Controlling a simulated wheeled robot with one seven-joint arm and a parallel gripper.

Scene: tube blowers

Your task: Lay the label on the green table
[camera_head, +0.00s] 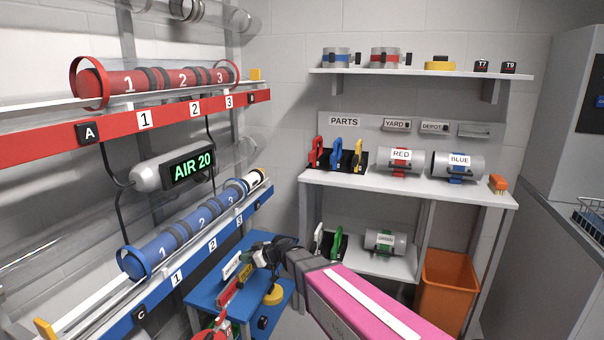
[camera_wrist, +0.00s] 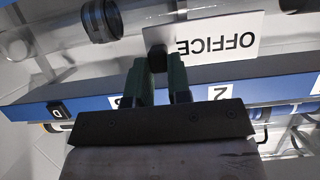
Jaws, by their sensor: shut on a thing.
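The white label (camera_wrist: 228,42) reading OFFICE shows upside down in the wrist view. My gripper (camera_wrist: 158,62) is shut on the small black block at the label's edge, and the label sticks out past the fingertips. In the head view my gripper (camera_head: 262,256) is over the blue table (camera_head: 205,293), with a small white label (camera_head: 231,266) at its tip. I cannot tell there how high the label is above the table. I cannot make out a green table in either view.
The blue rail (camera_head: 215,245) with a blue tube blower (camera_head: 190,230) runs at left. An orange bin (camera_head: 447,285) stands at right under the parts shelf (camera_head: 420,187).

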